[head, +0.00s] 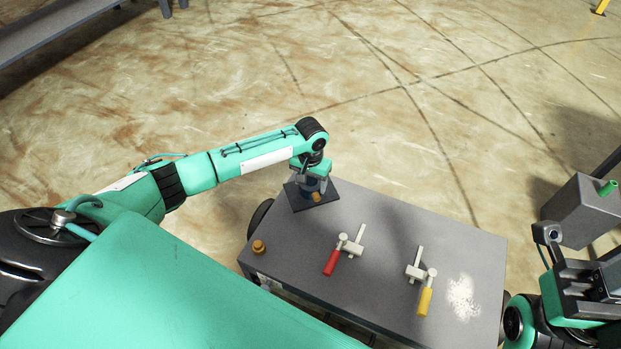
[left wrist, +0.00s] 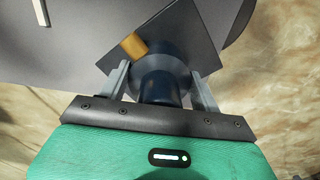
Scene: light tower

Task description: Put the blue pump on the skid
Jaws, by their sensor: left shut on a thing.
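The dark blue pump (head: 314,184) is between the fingers of my left gripper (head: 311,175), at the far left corner of the grey table. I cannot tell whether the pump touches the plate. My right gripper (head: 585,290) is at the lower right, away from the pump.
The grey table (head: 375,235) carries a red-handled valve (head: 333,258), a yellow-handled valve (head: 425,295), a small brass fitting (head: 258,247) and a white speckled patch (head: 461,297). A grey box (head: 580,210) with a green knob stands at the right.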

